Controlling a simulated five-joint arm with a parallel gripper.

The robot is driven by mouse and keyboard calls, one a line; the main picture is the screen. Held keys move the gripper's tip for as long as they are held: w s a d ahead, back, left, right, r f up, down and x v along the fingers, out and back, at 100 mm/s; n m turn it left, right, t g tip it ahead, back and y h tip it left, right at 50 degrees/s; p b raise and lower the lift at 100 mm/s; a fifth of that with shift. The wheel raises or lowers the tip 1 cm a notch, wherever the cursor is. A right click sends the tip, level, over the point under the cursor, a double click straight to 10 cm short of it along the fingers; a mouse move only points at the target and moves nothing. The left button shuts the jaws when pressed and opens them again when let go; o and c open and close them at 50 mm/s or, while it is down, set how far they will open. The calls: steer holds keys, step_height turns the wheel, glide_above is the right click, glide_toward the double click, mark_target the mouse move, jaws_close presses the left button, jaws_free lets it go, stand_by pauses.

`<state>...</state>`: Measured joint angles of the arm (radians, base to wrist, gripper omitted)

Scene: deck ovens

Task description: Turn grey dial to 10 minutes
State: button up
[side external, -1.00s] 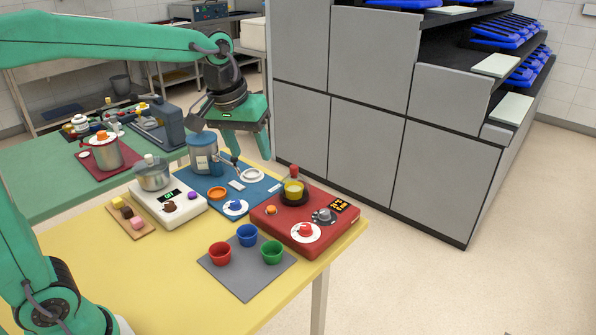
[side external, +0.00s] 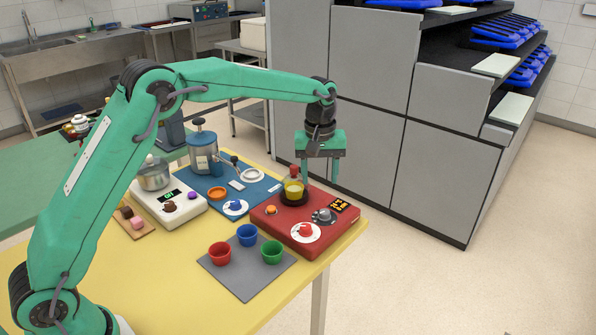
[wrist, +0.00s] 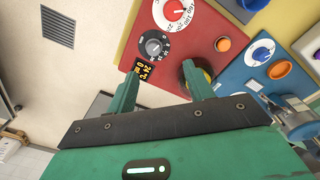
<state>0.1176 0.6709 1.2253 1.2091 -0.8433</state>
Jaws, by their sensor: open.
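The grey dial (side external: 324,215) sits on the red unit (side external: 268,212), next to a small display (side external: 345,205) with orange digits. In the wrist view the grey dial (wrist: 154,46) shows with a ring of marks around it, beyond my fingertips. A red dial on a white disc (side external: 305,231) is on the same unit. My gripper (side external: 318,180) is above the back of the red unit, pointing down, open and empty. In the wrist view its two green fingers (wrist: 160,82) are apart, and one partly covers the flask spot. The dial's exact setting is too small to read.
A flask with yellow liquid (side external: 293,188) stands on the red unit close to my gripper. An orange button (side external: 271,210) is at its left. Red, blue and green cups stand on a grey mat (side external: 240,285). A blue unit (side external: 222,200) is behind left.

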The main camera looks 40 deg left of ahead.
mark_target(325, 211)
steer(key=shift+w+d+f+n, duration=0.2)
steer(key=shift+w+f, duration=0.25)
steer(key=shift+f, duration=0.4)
steer(key=shift+w+d+f+n, duration=0.1)
steer(key=shift+w+d+f, duration=0.15)
steer(key=shift+w+f, duration=0.4)
steer(key=shift+s+f, duration=0.15)
steer(key=shift+s, duration=0.05)
steer(key=shift+f, duration=0.1)
steer(key=shift+f, duration=3.8)
steer(key=shift+c, duration=0.4)
steer(key=c, duration=0.9)
